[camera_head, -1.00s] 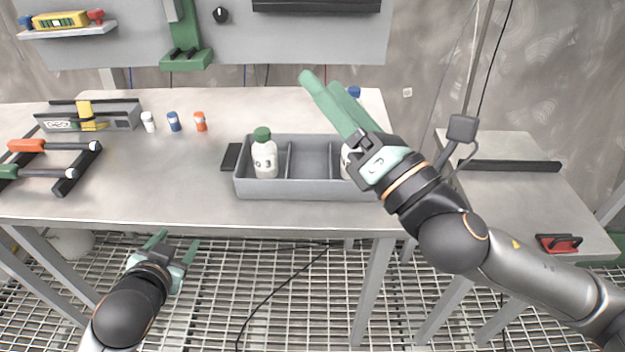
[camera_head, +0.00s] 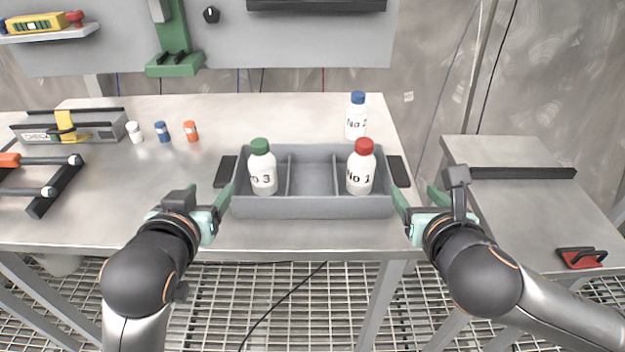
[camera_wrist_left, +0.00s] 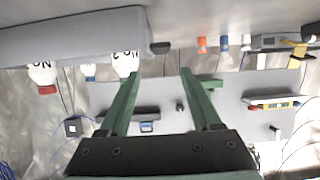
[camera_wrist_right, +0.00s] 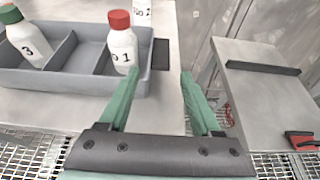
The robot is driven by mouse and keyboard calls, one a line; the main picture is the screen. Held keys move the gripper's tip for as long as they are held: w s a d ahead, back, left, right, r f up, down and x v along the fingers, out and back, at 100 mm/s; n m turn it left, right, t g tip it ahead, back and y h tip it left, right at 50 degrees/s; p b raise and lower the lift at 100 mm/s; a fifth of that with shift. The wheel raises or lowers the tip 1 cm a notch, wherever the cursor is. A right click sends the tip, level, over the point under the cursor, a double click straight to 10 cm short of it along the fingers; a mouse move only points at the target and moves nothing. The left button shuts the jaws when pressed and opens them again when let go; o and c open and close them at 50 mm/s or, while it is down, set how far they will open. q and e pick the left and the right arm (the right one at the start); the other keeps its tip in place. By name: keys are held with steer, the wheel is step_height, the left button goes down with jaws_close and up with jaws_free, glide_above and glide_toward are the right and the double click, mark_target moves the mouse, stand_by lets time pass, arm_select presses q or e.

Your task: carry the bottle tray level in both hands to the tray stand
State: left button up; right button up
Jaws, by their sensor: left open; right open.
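The grey bottle tray (camera_head: 310,208) sits on the steel table, with dark handles at its left (camera_head: 226,171) and right (camera_head: 399,171) ends. A green-capped bottle (camera_head: 262,168) stands in its left compartment and a red-capped bottle (camera_head: 361,168) in its right one; the middle is empty. My left gripper (camera_head: 206,202) is open at the tray's left end, near that handle. My right gripper (camera_head: 416,200) is open at the right end, near the other handle. Neither holds anything. The right wrist view shows the tray (camera_wrist_right: 70,88) left of the open fingers (camera_wrist_right: 158,88).
A blue-capped bottle (camera_head: 356,118) stands behind the tray. A lower side table (camera_head: 530,215) with a black bar (camera_head: 520,173) and a red-handled item (camera_head: 581,258) is at the right. Small bottles (camera_head: 162,132) and a tool rack (camera_head: 40,185) are at the left.

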mark_target(227, 168)
arm_select(q)
steer(key=shift+w, duration=0.1)
arm_select(e)
steer(key=shift+w, duration=0.1)
arm_select(q)
steer(key=x, duration=1.2)
steer(key=shift+w+f, duration=0.2)
arm_select(e)
steer(key=x, duration=1.2)
steer(key=shift+w, duration=0.25)
arm_select(q)
jaws_close()
arm_select(e)
jaws_close()
arm_select(q)
steer(key=shift+r, duration=0.1)
arm_select(e)
steer(key=shift+r, duration=0.1)
